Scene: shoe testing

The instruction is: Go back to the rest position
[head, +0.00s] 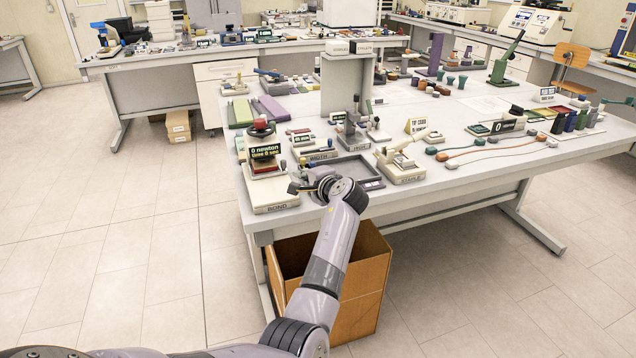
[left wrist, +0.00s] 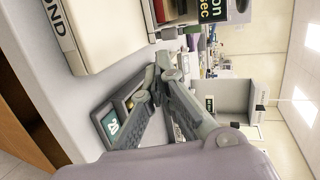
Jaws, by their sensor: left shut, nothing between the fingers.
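My left gripper (head: 297,188) is at the front edge of the near table (head: 480,178), just right of the BOND tester (head: 272,195). In the left wrist view the gripper (left wrist: 160,72) has its fingertips together with nothing between them, close to the base of the BOND tester (left wrist: 100,30). I cannot tell whether it touches the tester. My left arm reaches up from the bottom of the head view, over the open brown box. My right gripper is not in view.
The open brown box (head: 372,275) is on the floor below the table edge. Small testers and coloured pieces cover much of the table. The floor at left (head: 130,240) is clear.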

